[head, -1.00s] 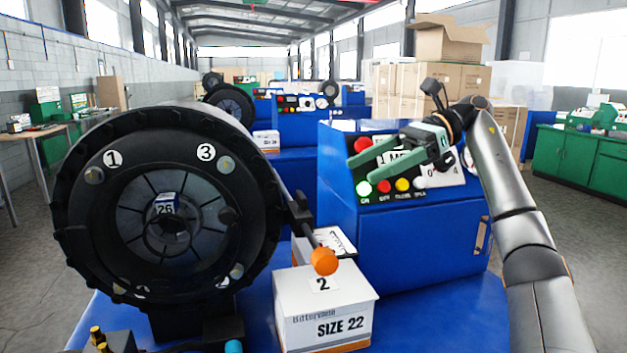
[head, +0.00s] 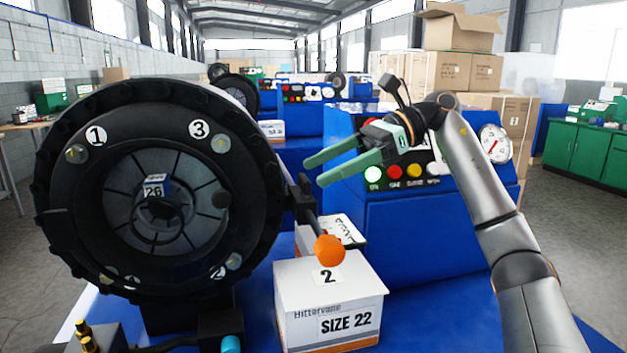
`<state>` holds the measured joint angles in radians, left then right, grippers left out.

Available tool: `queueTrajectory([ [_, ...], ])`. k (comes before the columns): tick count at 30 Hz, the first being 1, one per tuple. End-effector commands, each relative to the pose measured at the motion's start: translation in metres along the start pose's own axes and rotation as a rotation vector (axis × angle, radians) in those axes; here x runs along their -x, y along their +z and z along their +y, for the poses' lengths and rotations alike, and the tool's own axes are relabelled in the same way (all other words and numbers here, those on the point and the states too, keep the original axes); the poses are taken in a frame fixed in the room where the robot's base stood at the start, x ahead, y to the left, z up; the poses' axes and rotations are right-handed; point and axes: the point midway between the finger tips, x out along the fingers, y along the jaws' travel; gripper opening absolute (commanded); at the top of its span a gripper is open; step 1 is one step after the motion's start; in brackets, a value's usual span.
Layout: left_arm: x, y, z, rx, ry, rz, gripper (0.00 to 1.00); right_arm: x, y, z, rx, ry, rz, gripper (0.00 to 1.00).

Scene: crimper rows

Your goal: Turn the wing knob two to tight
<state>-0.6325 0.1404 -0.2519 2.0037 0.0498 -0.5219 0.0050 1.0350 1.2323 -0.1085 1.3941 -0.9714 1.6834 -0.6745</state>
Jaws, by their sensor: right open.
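The black round crimper head (head: 160,105) faces me at the left. Small silver wing knobs sit on its ring beside number labels. One is by label 1 (head: 96,136), one by label 3 (head: 199,129). The lower right knob (head: 234,261) is beside a partly hidden label that looks like 2 (head: 218,272). Another knob (head: 106,276) is at the lower left, its label hard to read. My right gripper (head: 314,174) is open and empty, with green fingers pointing left. It is in the air right of the head, apart from every knob. My left gripper is out of view.
A lever with an orange ball (head: 329,250) sticks out right of the head. Below it stands a white SIZE 22 box (head: 330,317) bearing a 2. The blue control cabinet (head: 440,230) with coloured buttons and a gauge (head: 495,144) stands behind my right arm.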

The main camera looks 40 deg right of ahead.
Motion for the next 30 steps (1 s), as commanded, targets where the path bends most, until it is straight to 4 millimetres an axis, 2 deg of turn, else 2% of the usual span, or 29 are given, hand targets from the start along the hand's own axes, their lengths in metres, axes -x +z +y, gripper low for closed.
queueTrajectory([
  [1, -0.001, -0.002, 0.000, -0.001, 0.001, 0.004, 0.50, -0.008, -0.001, 0.000, 0.001, 0.002, 0.003, 0.93],
  [6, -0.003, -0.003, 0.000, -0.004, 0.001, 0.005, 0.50, -0.022, 0.000, 0.000, -0.001, 0.002, 0.001, 0.93],
  [16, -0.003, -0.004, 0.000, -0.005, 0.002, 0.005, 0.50, -0.025, 0.000, 0.000, -0.001, 0.000, 0.001, 0.93],
  [30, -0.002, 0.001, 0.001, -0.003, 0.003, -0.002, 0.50, -0.024, 0.000, 0.000, -0.001, 0.000, 0.001, 0.40],
])
